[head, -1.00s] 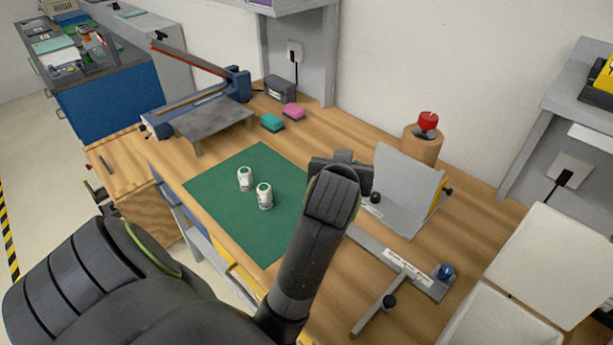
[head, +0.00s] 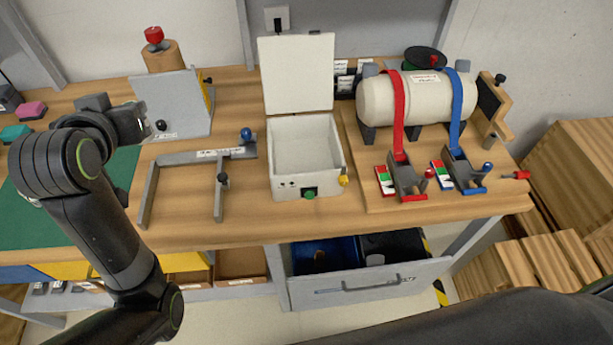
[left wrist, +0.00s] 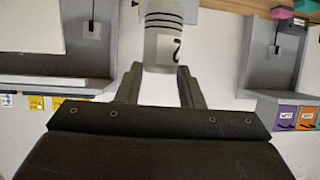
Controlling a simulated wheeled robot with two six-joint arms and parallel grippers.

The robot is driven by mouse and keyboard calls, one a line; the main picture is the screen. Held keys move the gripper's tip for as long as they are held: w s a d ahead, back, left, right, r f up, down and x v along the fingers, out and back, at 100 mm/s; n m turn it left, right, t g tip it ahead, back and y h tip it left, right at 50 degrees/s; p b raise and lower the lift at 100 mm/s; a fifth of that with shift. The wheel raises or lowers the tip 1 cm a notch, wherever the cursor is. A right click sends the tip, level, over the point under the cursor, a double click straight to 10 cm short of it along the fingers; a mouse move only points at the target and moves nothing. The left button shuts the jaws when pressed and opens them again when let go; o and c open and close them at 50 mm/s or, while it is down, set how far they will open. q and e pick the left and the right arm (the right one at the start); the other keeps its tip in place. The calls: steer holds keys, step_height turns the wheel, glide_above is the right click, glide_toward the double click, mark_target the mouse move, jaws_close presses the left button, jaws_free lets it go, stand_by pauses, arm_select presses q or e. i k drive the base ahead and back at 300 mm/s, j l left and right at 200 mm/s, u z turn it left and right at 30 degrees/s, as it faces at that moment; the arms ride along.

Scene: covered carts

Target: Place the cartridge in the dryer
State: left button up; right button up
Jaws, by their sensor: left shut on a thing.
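In the head view the left gripper (head: 138,124) is at the left, above the bench between the green mat and the grey bracket, mostly seen from behind. A white box (head: 306,180) with its lid (head: 297,75) open stands at mid-bench, to the right of the gripper; it looks like the dryer. Its visible interior looks empty. A green button and a yellow knob are on its front. My right gripper is out of view.
A grey frame (head: 181,160) lies between the gripper and the box, with a grey angled plate (head: 172,105) behind. A cream tank (head: 415,98) with red and blue straps stands right of the box. A drawer (head: 365,280) is open below the bench.

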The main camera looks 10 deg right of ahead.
mark_target(291, 155)
steer(key=k+z, duration=0.15)
steer(key=z, duration=0.95)
steer(key=j+z, duration=0.35)
steer(key=k+j+z, duration=0.2)
steer(key=j+z, duration=0.15)
